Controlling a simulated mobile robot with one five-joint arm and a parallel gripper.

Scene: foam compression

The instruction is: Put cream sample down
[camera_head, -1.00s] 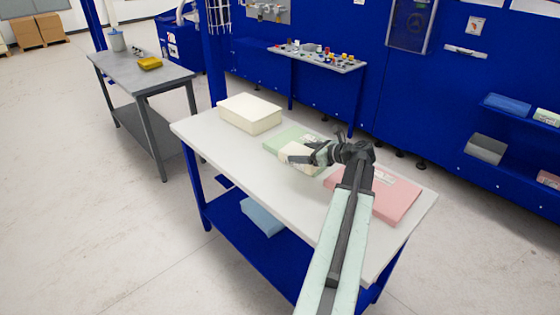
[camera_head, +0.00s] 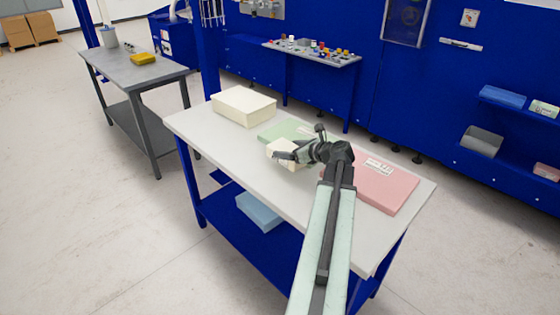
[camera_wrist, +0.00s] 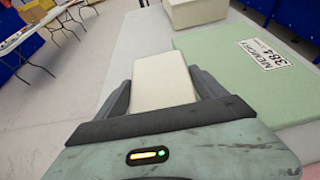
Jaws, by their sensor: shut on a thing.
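The small cream sample (camera_wrist: 163,82) is a pale block between the two dark fingers of my gripper (camera_wrist: 163,95) in the wrist view. In the head view the cream sample (camera_head: 281,151) shows at the tip of my gripper (camera_head: 284,155), over the white table (camera_head: 205,138). It is in front of the green foam block (camera_head: 280,130), on the near side of it. I cannot tell whether the sample touches the table top. The gripper hides part of it.
A large cream block (camera_head: 243,106) lies at the table's far left and a pink block (camera_head: 383,186) at the right. Clear table top lies left of and in front of the gripper. A grey table (camera_head: 125,70) stands beyond. A blue block (camera_head: 260,210) lies on the lower shelf.

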